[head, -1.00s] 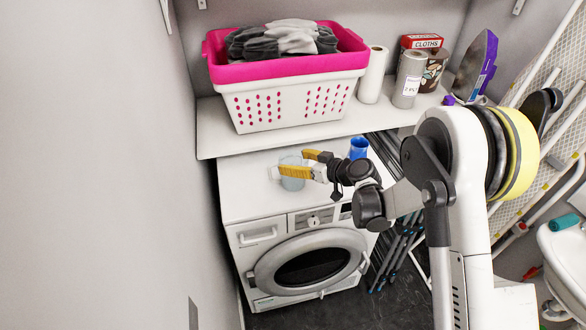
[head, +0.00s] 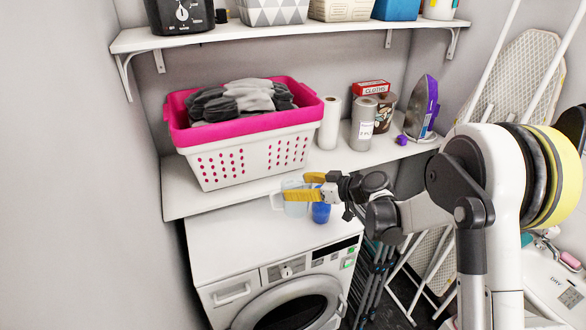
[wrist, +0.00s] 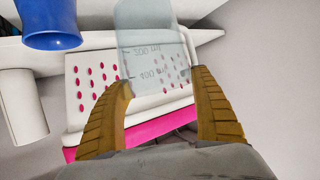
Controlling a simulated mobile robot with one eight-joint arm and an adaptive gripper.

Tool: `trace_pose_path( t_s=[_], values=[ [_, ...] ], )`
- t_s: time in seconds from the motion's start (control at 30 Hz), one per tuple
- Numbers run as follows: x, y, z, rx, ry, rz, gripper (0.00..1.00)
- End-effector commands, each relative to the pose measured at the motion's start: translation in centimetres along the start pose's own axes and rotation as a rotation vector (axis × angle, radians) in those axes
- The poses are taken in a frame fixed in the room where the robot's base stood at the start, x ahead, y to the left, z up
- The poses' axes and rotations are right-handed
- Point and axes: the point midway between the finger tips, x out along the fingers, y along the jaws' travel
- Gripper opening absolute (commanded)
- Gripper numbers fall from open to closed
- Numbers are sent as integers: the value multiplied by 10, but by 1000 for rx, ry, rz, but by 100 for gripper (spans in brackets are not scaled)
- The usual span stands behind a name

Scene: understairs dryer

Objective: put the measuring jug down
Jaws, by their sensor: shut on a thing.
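The measuring jug (head: 294,207) is clear and pale blue, with a handle on its left side. My gripper (head: 303,188) has yellow fingers and is shut on it near the back of the white washer-dryer's top (head: 235,240). I cannot tell whether the jug's base touches the top. In the wrist view the jug (wrist: 150,35) shows upside down with printed markings, between the two fingers of my gripper (wrist: 165,92).
A blue cup (head: 321,213) stands close to the jug's right; it also shows in the wrist view (wrist: 50,25). Behind, a shelf holds a pink and white laundry basket (head: 245,160), a paper roll (head: 330,123) and an iron (head: 421,108). The machine top's front left is clear.

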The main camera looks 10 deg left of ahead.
Motion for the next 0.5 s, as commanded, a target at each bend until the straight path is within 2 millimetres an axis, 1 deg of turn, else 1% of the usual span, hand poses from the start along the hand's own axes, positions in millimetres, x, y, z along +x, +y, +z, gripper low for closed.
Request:
trace_pose_path(
  t_s=[0.17, 0.27, 0.37, 0.4, 0.47, 0.5],
  values=[
    [-16, 8, 1, 12, -2, 28, 33],
    [-42, 17, 7, 44, -7, 96, 33],
    [-85, 27, 18, 91, -11, 203, 33],
    [-105, 31, 24, 114, -13, 254, 33],
    [-137, 34, 33, 148, -11, 332, 33],
    [-158, 34, 40, 171, -10, 384, 33]
  ],
)
